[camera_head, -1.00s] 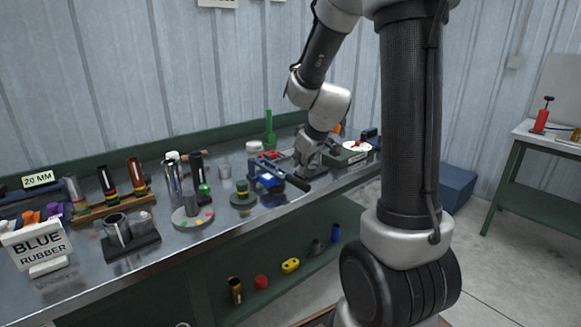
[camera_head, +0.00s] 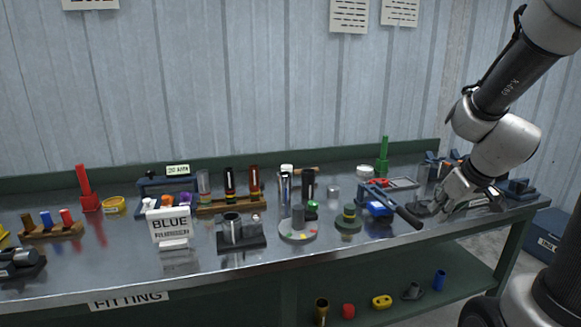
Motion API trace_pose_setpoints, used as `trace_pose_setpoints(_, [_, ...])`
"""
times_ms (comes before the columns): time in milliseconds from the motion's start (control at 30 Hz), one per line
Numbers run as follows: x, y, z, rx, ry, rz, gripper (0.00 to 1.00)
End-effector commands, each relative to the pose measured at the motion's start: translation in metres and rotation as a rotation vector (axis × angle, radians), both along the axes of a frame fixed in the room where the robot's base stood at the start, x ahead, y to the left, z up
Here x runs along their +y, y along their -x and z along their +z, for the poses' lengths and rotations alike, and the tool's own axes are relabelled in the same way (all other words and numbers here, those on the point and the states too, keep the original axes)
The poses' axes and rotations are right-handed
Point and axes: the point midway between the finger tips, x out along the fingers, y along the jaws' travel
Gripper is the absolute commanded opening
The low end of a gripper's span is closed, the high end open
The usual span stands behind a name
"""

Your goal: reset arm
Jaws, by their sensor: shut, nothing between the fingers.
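My gripper (camera_head: 446,203) is at the right end of the workbench, low over the bench top. Its fingers are small and partly hidden in this view. It appears shut and empty. My arm comes down to it from the upper right. A blue clamp-like tool with a long dark handle (camera_head: 398,211) lies just left of my gripper, apart from it as far as I can tell.
The metal workbench (camera_head: 120,265) carries several mufflers, tubes and stands. A "BLUE RUBBER" sign (camera_head: 171,226) stands near the front. A green upright tool (camera_head: 382,157) stands at the back. The lower shelf (camera_head: 440,300) holds several small parts. The space above the bench's left side is clear.

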Motion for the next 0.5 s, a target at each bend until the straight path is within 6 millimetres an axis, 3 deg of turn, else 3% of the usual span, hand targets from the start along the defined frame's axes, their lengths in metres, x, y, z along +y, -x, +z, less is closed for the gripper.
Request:
trace_pose_setpoints(167, [0.011, 0.041, -0.007, 0.173, -0.13, -0.166, 0.0])
trace_pose_setpoints(333, [0.025, 0.095, 0.018, 0.296, -0.153, -0.302, 0.0])
trace_pose_setpoints(500, [0.031, 0.141, 0.051, 0.31, -0.093, -0.365, 0.0])
